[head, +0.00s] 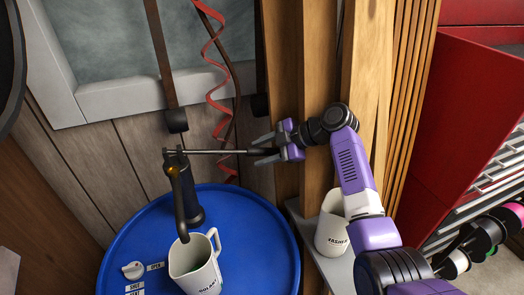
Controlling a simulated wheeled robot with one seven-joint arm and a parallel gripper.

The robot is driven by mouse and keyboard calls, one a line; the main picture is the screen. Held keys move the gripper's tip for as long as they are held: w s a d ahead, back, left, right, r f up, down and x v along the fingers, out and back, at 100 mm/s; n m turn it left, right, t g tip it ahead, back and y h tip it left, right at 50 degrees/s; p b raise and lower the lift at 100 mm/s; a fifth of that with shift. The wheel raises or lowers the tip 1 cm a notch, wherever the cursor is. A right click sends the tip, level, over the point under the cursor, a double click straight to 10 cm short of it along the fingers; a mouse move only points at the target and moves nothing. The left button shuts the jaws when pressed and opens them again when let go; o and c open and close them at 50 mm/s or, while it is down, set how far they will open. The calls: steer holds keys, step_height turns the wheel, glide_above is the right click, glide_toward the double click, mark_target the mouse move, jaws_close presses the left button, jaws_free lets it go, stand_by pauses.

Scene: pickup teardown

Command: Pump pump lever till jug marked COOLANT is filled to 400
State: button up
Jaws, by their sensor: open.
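A dark hand pump (184,192) stands on a blue drum top (255,225), its spout pointing down toward the jug. The pump lever (215,152) is a thin metal rod sticking out to the right, roughly level, with a dark grip at its end. My gripper (264,150) is open, its fingers at the lever's dark end; I cannot tell whether they touch it. A white jug (196,272) with partly readable dark lettering stands on the drum under the spout, handle at its upper right. Its fill level and any scale marks cannot be read.
A white lettered mug (331,225) stands on a grey shelf (322,262) beside wooden posts. A red coiled hose (216,80) hangs behind the lever. A red tool cabinet (455,120) is at right.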

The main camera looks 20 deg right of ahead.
jaws_close()
stand_by(1.4)
